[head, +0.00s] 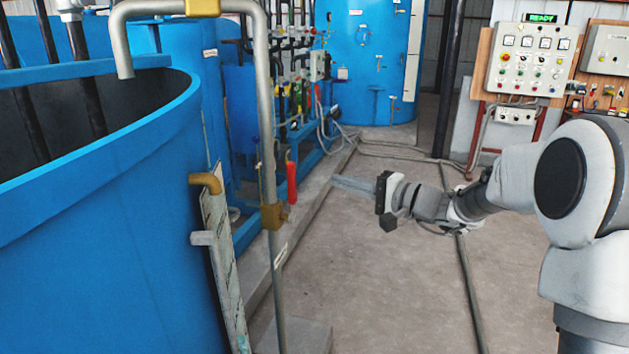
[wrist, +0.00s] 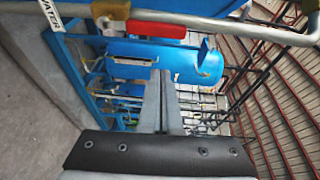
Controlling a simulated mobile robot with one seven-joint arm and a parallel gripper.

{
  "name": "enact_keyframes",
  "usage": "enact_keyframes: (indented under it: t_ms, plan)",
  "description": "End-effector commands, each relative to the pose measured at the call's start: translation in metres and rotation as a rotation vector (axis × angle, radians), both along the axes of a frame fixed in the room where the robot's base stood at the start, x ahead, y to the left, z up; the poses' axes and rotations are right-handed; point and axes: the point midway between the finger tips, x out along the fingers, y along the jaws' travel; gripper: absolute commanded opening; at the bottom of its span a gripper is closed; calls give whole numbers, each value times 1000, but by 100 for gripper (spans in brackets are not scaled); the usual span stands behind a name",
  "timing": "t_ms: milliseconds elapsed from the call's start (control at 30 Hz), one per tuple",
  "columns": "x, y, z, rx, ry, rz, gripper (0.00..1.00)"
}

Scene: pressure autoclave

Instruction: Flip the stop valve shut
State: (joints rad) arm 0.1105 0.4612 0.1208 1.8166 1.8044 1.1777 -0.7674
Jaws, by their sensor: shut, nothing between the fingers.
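The stop valve is a brass body (head: 273,215) on a thin vertical grey pipe, left of centre in the head view. Its red lever (head: 291,182) points up, roughly along the pipe and beside it. In the wrist view the red lever (wrist: 156,30) lies across the top, next to the brass body (wrist: 110,9). My gripper (head: 335,184) is to the right of the lever in the head view, fingers pointing left towards it. The fingers (wrist: 161,74) are together and empty. A gap shows between the fingertips and the lever; its depth is hard to judge.
A large open blue tank (head: 120,190) fills the left. The grey pipe (head: 266,100) rises from the floor and bends over its rim. Blue vessels (head: 368,60) and piping stand behind. A control panel (head: 533,60) reads READY. The floor (head: 390,290) under my arm is clear.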

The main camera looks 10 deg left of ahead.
Motion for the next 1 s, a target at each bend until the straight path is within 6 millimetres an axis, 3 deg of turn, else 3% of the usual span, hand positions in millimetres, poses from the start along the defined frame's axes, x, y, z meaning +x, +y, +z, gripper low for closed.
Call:
enact_keyframes:
  t_ms: [167,633,767,1000]
  plan:
    - [13,-3,-4,37,-4,-27,0]
    - [16,2,-4,39,-4,-27,0]
    - [24,19,-4,39,-5,-25,0]
    - [47,65,-4,39,-4,-24,0]
